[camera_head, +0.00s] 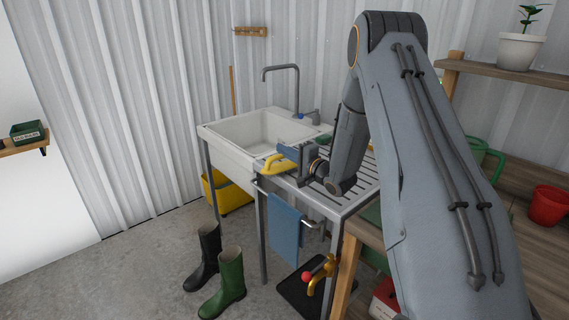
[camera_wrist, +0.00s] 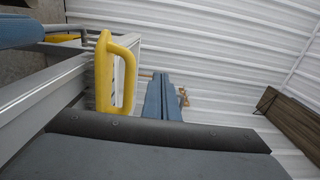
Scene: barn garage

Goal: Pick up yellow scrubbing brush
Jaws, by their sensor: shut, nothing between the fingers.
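The yellow scrubbing brush (camera_head: 271,163) is at the front edge of the sink unit, where the basin meets the ribbed drainboard. In the wrist view its looped yellow handle (camera_wrist: 129,72) stands left of my fingers, with a visible gap between. My gripper (camera_head: 286,149) is just beside the brush in the head view and hides part of that area. In the wrist view my gripper's blue-grey fingers (camera_wrist: 164,82) are together, with nothing held.
The white sink basin (camera_head: 253,133) and tall tap (camera_head: 281,70) lie behind the brush. A blue towel (camera_head: 286,221) hangs on the front rail. Boots (camera_head: 231,279) and a yellow bucket (camera_head: 232,192) stand on the floor. Wooden shelving (camera_head: 500,72) is at the right.

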